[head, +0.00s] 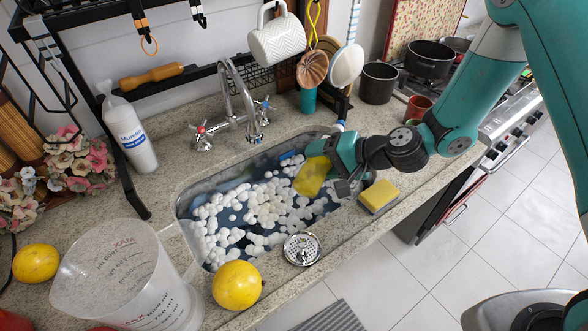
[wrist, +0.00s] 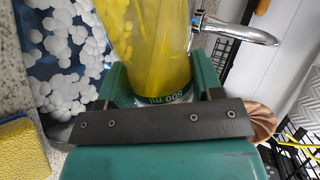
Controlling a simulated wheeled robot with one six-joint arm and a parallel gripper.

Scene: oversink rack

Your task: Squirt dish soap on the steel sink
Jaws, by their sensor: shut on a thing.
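The dish soap bottle (head: 313,176) is see-through with yellow liquid inside. My gripper (head: 340,168) is shut on it and holds it tilted over the right part of the steel sink (head: 187,196). In the wrist view the yellow bottle (wrist: 150,45) sits between the green fingers, with an upside-down "500 ml" print near them. I cannot make out the nozzle. White foam-like blobs (head: 262,205) are spread over much of the dark sink floor and also show in the wrist view (wrist: 60,45).
A yellow sponge (head: 378,195) lies on the counter right of the sink. A drain strainer (head: 302,248) and a lemon (head: 237,285) are at the front rim. A clear measuring jug (head: 125,275) stands front left. The faucet (head: 238,95) rises behind; a white bottle (head: 128,130) stands back left.

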